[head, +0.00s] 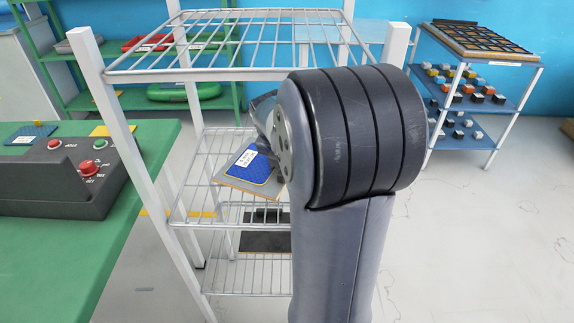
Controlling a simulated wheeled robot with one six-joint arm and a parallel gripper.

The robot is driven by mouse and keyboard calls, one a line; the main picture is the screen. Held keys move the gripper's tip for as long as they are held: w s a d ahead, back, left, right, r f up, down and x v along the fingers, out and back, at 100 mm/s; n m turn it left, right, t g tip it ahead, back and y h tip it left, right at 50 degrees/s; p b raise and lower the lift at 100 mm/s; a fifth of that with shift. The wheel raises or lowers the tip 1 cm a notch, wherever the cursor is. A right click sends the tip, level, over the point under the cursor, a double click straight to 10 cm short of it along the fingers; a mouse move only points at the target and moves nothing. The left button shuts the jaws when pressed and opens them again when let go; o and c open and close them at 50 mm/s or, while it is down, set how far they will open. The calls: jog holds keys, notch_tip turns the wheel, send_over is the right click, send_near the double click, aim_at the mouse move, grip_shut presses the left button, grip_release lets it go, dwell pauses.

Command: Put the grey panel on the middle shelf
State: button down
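A wire rack (110,95) has a top shelf (230,55), a middle shelf (205,150) and a low shelf (225,278). A panel (250,168) with a blue top, a white label and a grey-brown edge is at the level of the middle shelf. It looks tilted, and I cannot tell whether it rests on the wires. My arm's large dark joint covers its right side. My gripper is hidden behind the arm, so its grip on the panel does not show. No plainly all-grey panel stands out.
A green table (60,250) with a dark control box (75,175) stands at the left. Dark flat pieces (265,241) show low in the rack. A blue-shelved rack (470,95) with small blocks is at the back right. The floor at the right is clear.

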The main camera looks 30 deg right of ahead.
jog(key=shift+f, duration=0.1)
jog(key=c, duration=1.4)
grip_release()
jog(key=shift+o, duration=0.2)
jog(key=shift+r, duration=0.35)
jog(key=p+v, duration=0.1)
jog(key=v, duration=0.2)
jog(key=s+a, duration=0.2)
jog(key=a, duration=0.1)
jog(key=s+a, duration=0.2)
jog(key=a, duration=0.1)
jog(key=s+a, duration=0.2)
jog(key=a, duration=0.2)
jog(key=shift+s+f, duration=0.3)
jog(key=shift+s, duration=0.05)
